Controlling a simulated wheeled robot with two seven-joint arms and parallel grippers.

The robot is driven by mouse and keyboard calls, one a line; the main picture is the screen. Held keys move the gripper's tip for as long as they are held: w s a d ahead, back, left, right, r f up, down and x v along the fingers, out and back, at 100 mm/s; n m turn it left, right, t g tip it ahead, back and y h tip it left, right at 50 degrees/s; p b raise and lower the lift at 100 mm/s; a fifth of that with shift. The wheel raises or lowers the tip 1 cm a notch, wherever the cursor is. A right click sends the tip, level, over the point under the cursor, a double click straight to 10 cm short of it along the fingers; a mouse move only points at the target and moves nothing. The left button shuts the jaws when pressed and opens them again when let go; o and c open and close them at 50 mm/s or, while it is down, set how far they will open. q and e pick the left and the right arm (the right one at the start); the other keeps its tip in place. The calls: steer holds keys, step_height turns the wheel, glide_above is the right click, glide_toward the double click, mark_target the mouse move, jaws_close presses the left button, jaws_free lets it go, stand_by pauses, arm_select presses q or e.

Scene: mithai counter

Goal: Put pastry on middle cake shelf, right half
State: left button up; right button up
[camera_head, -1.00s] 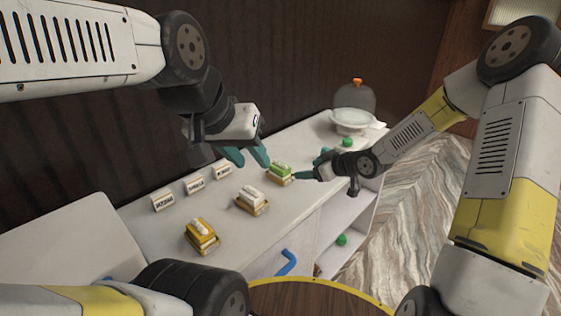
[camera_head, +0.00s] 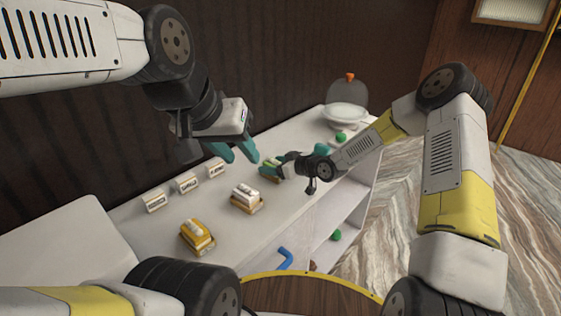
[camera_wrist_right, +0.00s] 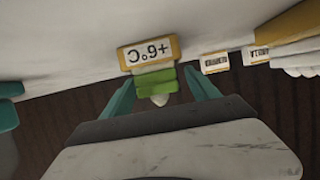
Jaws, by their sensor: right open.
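A green pastry (camera_head: 267,171) sits on a small tray on the white counter top. A white pastry (camera_head: 247,192) and a yellow pastry (camera_head: 197,232) stand nearer on the counter. My right gripper (camera_head: 278,166) is at the green pastry and partly hides it. In the right wrist view the open right fingers (camera_wrist_right: 162,88) stand on either side of the green pastry (camera_wrist_right: 155,79), with a +6°C tag (camera_wrist_right: 150,53) beside it; contact is unclear. My left gripper (camera_head: 237,153) is open and empty above the back of the counter. Open shelves (camera_head: 345,207) show under the counter's right end.
Several name cards (camera_head: 187,183) stand along the counter's back. A white plate (camera_head: 345,114) and a domed cover (camera_head: 348,92) stand at the far end, with a green item (camera_head: 341,138) near them. A blue handle (camera_head: 286,258) sticks out from the front. Another green item (camera_head: 336,235) shows low in the shelving.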

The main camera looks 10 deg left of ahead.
steer(key=c, duration=1.4)
jaws_close()
steer(key=shift+r, duration=0.15)
